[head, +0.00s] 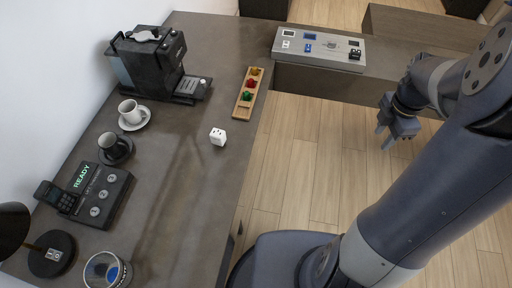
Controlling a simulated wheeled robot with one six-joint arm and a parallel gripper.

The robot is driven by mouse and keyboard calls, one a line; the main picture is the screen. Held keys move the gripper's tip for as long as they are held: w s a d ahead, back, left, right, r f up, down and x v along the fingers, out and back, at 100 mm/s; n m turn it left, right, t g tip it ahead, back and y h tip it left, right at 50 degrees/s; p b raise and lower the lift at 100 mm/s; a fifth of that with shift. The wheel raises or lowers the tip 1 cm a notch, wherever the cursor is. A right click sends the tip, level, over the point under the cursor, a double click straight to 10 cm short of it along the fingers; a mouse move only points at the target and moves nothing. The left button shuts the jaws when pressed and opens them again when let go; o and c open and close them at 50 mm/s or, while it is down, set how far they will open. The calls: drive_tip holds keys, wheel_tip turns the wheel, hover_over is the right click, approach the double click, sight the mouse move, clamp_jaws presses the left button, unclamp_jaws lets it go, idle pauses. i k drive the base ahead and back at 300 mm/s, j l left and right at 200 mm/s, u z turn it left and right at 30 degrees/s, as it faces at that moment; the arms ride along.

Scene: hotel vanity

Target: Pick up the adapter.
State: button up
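The adapter (218,137) is a small white cube with dark slots on its faces. It sits alone on the grey-brown counter (185,185), near the counter's right edge. My gripper (383,140) hangs over the wood floor, well to the right of the adapter and apart from it. Its two fingers point down and look spread with a gap between them, and nothing shows in them.
A wooden tray (240,112) with coloured pieces lies behind the adapter. A grey panel (340,49) lies at the back. Counter around the adapter is clear.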

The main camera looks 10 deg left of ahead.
sight(218, 137)
drive_tip(key=k+u, duration=0.15)
drive_tip(key=u, duration=1.05)
drive_tip(key=i+l+u, duration=0.15)
drive_tip(key=l+u, duration=0.2)
drive_tip(key=u, duration=0.15)
drive_tip(key=l+u, duration=0.45)
drive_tip(key=i, duration=0.3)
drive_tip(key=j, duration=0.05)
